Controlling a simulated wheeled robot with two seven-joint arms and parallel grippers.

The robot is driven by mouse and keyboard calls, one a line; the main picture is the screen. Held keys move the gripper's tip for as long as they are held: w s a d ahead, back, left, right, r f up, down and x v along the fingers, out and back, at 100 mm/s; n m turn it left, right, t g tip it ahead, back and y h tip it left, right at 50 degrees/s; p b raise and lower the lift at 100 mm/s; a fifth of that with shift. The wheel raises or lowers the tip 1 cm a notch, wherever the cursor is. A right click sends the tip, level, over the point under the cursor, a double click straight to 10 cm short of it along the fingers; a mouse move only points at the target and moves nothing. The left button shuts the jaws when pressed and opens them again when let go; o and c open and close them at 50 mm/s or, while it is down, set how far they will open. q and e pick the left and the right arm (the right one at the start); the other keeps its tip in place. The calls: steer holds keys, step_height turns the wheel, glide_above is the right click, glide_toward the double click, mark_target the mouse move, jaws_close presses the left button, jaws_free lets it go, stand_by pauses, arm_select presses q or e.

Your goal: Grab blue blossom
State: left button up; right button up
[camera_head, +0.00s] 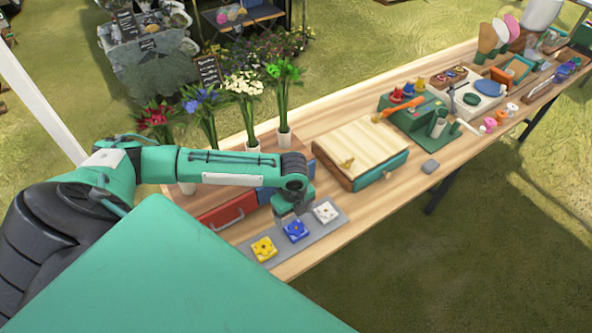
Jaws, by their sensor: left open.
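A blue square piece with a yellow mark, the blue blossom (296,232), lies on a grey strip (333,227) near the table's front edge. It sits between a yellow blossom piece (263,249) and a white one (326,212). My left gripper (292,217) points down over the blue blossom and is open. It partly covers the blossom's back edge; whether the fingers touch it or reach around it I cannot tell. Blue flowers (202,100) also stand in a vase farther back. My right gripper is not in view.
A red drawer unit (226,212) and a blue one (266,194) stand just behind the strip, close to my left wrist. A wooden-topped box (361,148) is to the right. Vases with red, white (245,88) and green plants line the back edge. Bare tabletop shows right of the strip.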

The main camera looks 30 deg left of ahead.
mark_target(294, 226)
arm_select(q)
steer(key=shift+f, duration=0.55)
steer(key=shift+f+p, duration=0.35)
steer(key=shift+p, duration=0.1)
step_height(294, 226, down, 3)
steer(key=shift+f+p, duration=0.15)
steer(key=shift+p, duration=0.55)
steer(key=shift+f, duration=0.55)
steer(key=c, duration=1)
steer(key=shift+c, duration=0.3)
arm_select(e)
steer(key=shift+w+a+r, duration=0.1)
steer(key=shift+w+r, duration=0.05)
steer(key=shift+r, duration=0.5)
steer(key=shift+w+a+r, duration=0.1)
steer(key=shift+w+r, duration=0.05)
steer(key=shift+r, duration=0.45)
arm_select(q)
steer(key=shift+r, duration=0.1)
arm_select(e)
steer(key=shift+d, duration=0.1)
